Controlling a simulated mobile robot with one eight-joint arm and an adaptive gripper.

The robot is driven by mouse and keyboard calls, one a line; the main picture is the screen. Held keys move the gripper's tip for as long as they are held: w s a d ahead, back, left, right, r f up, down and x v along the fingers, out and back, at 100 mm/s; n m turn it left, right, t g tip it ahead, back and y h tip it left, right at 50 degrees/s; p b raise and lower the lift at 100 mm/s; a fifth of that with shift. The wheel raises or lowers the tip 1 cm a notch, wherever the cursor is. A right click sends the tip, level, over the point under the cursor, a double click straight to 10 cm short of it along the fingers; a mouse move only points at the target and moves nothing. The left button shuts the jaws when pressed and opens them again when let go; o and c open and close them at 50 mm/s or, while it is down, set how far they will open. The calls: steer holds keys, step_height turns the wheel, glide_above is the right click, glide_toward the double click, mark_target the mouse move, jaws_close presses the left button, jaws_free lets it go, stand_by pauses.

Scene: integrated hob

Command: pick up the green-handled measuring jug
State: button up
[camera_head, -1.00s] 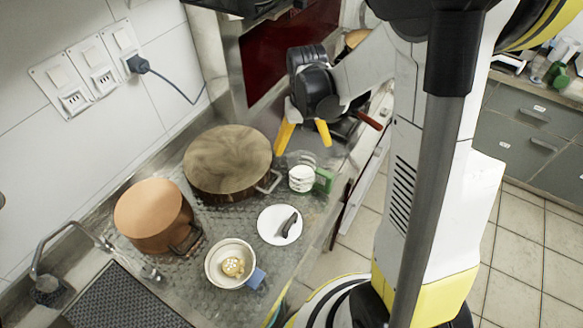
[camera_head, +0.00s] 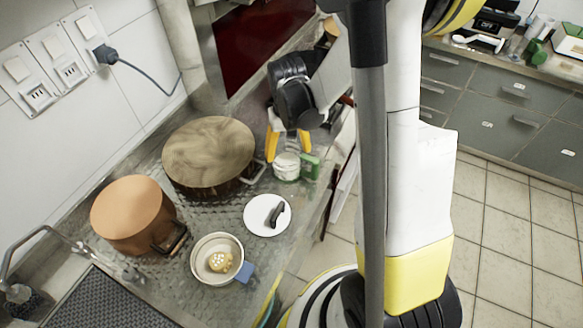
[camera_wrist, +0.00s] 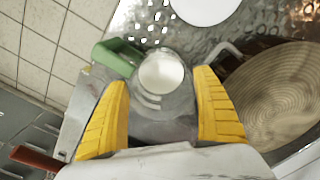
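The measuring jug (camera_head: 286,168) is a clear vessel, white inside, with a green handle (camera_head: 310,167) on its right side. It stands upright on the metal counter. In the wrist view the jug (camera_wrist: 160,88) lies between my yellow fingers, with its green handle (camera_wrist: 117,57) at upper left. My gripper (camera_head: 288,148) is open and just above and behind the jug in the head view. In the wrist view my gripper (camera_wrist: 162,110) shows a finger on each side of the jug, with gaps. I cannot tell how far down the fingers reach.
A large pot with a wooden-looking top (camera_head: 209,153) stands close left, its metal handle near the jug. A copper-coloured pot (camera_head: 130,209), a white plate with a dark item (camera_head: 258,222) and a bowl pan (camera_head: 207,246) stand nearer. The counter edge is just right.

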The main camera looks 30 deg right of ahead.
steer(key=c, duration=0.7)
steer(key=shift+o, duration=0.2)
steer(key=s+d+r+p, duration=0.6)
steer(key=s+d+r, duration=0.2)
steer(key=r, duration=0.3)
steer(key=shift+s, duration=0.3)
